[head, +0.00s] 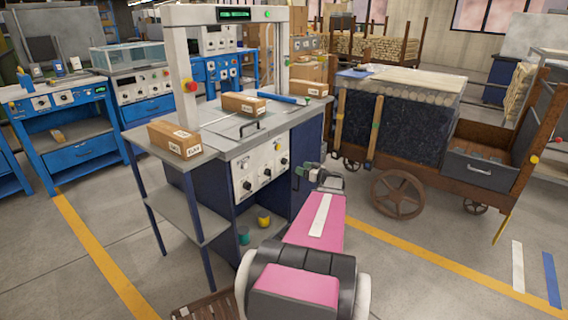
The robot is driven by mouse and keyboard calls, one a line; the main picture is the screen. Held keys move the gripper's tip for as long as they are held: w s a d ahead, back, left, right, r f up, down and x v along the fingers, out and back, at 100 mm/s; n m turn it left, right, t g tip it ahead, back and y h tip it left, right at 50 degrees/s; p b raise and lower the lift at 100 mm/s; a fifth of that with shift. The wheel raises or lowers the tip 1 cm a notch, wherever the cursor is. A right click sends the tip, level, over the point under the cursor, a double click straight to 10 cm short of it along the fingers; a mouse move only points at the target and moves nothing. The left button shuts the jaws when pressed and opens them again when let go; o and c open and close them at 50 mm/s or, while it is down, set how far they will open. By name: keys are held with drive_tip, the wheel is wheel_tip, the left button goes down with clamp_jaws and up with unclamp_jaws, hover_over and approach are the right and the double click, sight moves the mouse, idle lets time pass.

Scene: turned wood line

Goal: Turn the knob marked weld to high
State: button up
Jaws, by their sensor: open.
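A pale control panel (262,168) is on the front of the grey-topped workbench (232,140). It carries several dark knobs in a slanting row: a left one (247,185), a middle one (266,172) and a right one (284,161). The markings are too small to read, so I cannot tell which knob is weld or where each points. My gripper (301,171) is open, just right of the panel and close to the right knob in the picture. I see no contact. My pink arm reaches up to it from the bottom.
Small pots (263,219) stand below the panel. A wooden cart (400,180) stands to the right. Floor is clear at lower right.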

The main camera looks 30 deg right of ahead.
sight(288, 162)
drive_tip(key=x, duration=1)
drive_tip(key=shift+s, duration=0.1)
drive_tip(key=c, duration=0.9)
